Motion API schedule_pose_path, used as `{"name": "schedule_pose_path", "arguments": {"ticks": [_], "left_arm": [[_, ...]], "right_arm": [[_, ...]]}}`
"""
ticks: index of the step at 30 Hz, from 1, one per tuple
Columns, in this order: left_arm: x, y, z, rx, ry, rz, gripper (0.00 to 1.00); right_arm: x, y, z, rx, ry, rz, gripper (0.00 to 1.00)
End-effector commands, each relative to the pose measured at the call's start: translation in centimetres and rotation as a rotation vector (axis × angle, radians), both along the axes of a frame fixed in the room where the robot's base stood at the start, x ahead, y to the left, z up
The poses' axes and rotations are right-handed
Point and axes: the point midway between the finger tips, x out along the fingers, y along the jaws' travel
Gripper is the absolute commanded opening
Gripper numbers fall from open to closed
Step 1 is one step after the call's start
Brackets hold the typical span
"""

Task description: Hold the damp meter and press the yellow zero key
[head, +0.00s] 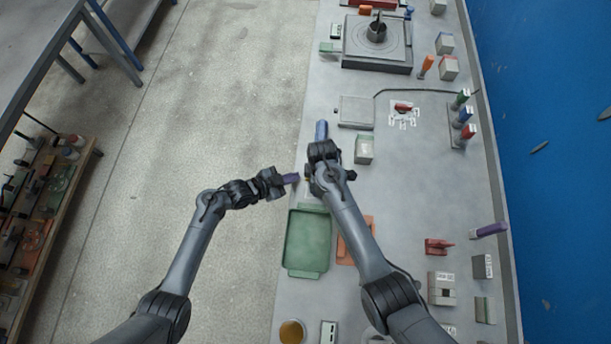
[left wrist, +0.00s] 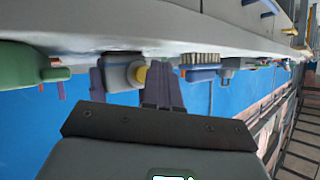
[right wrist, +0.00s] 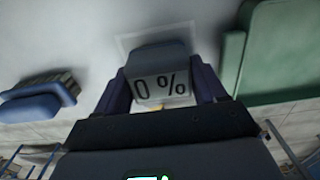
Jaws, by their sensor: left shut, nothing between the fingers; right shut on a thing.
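The damp meter (right wrist: 160,62) is held between the fingers of my right gripper (right wrist: 162,92), which is shut on it. Its display reads "0 %" in the right wrist view. In the left wrist view the meter is a grey body (left wrist: 119,72) with a round yellow zero key (left wrist: 141,74) on its side. My left gripper (left wrist: 162,84) is shut and empty, its fingertips close beside the yellow key; I cannot tell whether they touch. In the head view my left gripper (head: 291,178) points right, toward my right gripper (head: 316,172). The meter is mostly hidden there.
A blue brush (head: 321,130) lies just beyond my right gripper, and a green tray (head: 309,242) is nearer on the bench. A grey-green box (head: 364,150) stands to the right. The bench's left edge is close to both grippers, with open floor beyond it.

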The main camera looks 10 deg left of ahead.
Motion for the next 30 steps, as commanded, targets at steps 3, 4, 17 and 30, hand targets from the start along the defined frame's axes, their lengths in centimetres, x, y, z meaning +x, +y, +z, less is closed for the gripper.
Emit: {"name": "schedule_pose_path", "arguments": {"ticks": [3,4,17,30], "left_arm": [[0.0,0.5,0.0,0.001,0.0,0.001,0.0],[0.0,0.7,0.0,0.002,0.0,0.001,0.0],[0.0,4.5,-0.1,0.002,0.0,0.0,0.0],[0.0,5.0,0.0,-0.001,0.001,0.0,0.0]], "right_arm": [[0.0,0.0,0.0,0.0,0.001,0.0,0.28],[0.0,0.0,0.0,0.0,0.001,0.0,0.28],[0.0,0.0,0.0,0.0,0.001,0.0,0.28],[0.0,0.0,0.0,0.0,0.001,0.0,0.28]]}}
